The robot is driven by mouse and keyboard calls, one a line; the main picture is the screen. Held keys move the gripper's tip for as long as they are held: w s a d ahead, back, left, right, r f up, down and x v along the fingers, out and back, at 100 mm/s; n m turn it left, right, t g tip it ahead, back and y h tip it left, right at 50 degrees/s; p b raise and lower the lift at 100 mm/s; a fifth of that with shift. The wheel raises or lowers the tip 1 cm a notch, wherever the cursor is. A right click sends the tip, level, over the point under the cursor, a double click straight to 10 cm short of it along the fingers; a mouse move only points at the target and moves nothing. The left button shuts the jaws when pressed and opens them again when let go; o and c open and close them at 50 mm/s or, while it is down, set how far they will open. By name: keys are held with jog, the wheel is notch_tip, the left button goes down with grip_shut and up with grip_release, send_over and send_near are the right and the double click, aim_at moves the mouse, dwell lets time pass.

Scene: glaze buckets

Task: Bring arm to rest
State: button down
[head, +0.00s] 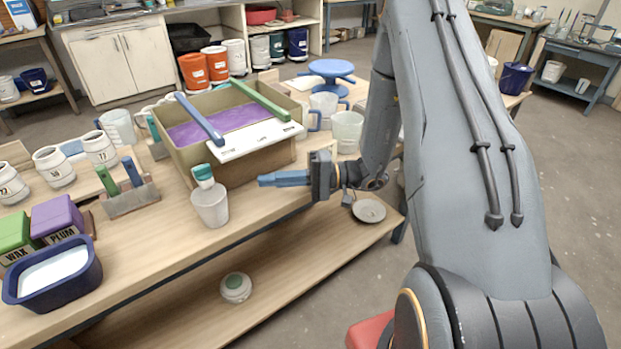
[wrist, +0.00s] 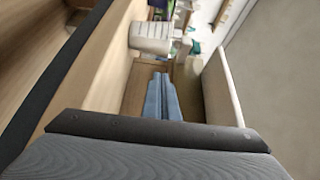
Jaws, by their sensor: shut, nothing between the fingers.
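My gripper (head: 262,180) is in the middle of the head view, its blue fingers pointing left. It hangs close to the front edge of the wooden table (head: 150,262), near a white cup (head: 210,205). The fingers are together with nothing between them. In the wrist view the blue fingers (wrist: 162,97) also lie side by side, empty.
A box of purple glaze (head: 205,125) with a blue bar and a green bar across it stands behind my gripper. A clear pitcher (head: 347,131) stands to its right. A small plate (head: 369,210) lies on the lower shelf. Open floor lies at the right.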

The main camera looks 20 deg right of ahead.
jog(key=v, duration=0.9)
jog(key=s+a+n+g+h, duration=0.1)
jog(key=s+a+g+h, duration=0.55)
jog(key=s, duration=0.55)
jog(key=s+d+r+n+t+h, duration=0.1)
jog(key=s+d+r+t+h, duration=0.2)
jog(key=d+h, duration=0.3)
jog(key=s+h, duration=0.1)
jog(key=h, duration=0.4)
jog(key=shift+s+r+b, duration=0.35)
jog(key=shift+s, duration=0.05)
